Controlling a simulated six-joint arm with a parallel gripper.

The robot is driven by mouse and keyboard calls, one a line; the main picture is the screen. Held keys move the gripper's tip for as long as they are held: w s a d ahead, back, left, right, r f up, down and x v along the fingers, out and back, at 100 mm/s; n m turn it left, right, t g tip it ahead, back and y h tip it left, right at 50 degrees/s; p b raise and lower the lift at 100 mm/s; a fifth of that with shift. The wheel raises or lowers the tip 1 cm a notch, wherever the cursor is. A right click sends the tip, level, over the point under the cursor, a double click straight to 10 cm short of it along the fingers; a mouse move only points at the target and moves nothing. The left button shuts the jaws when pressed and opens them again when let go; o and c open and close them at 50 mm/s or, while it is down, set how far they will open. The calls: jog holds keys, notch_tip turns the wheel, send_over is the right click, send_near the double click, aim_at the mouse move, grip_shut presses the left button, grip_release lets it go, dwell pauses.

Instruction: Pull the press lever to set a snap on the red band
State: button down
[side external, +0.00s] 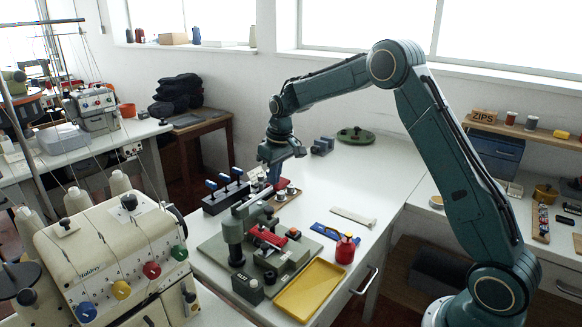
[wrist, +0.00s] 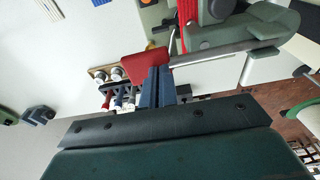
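The green press (side external: 232,232) stands on its base plate on the white table. The red band (side external: 268,238) lies at the press; part of it shows at the top of the wrist view (wrist: 187,14). The metal press lever (wrist: 215,58) runs from the green press to a red handle (wrist: 140,64). My gripper (side external: 274,178) points down at this handle. In the wrist view its blue-grey fingers (wrist: 158,76) sit close together and overlap the handle's edge. Whether they clamp the handle or are only against it I cannot tell.
Blue-handled tools (side external: 225,185) in a black rack stand left of my gripper. A small wooden tray (side external: 288,193) of snap parts is close by.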

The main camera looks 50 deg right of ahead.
jog(key=shift+f, duration=0.8)
notch_tip(320, 180, up, 13)
dwell(1.3)
jog(key=shift+r, duration=0.1)
jog(key=s+a+r+t, duration=0.1)
jog(key=s+a+r, duration=0.3)
jog(key=s, duration=0.5)
jog(key=s+a+r+t, duration=0.1)
jog(key=s+a+r, duration=0.3)
jog(key=s, duration=0.5)
jog(key=s+a+f+t, duration=0.1)
jog(key=s+f, duration=0.2)
jog(key=s, duration=0.6)
jog(key=s+a+f, duration=0.2)
jog(key=s+f, duration=0.1)
jog(key=s, duration=0.7)
jog(key=shift+a+t, duration=0.25)
jog(key=shift+t, duration=0.15)
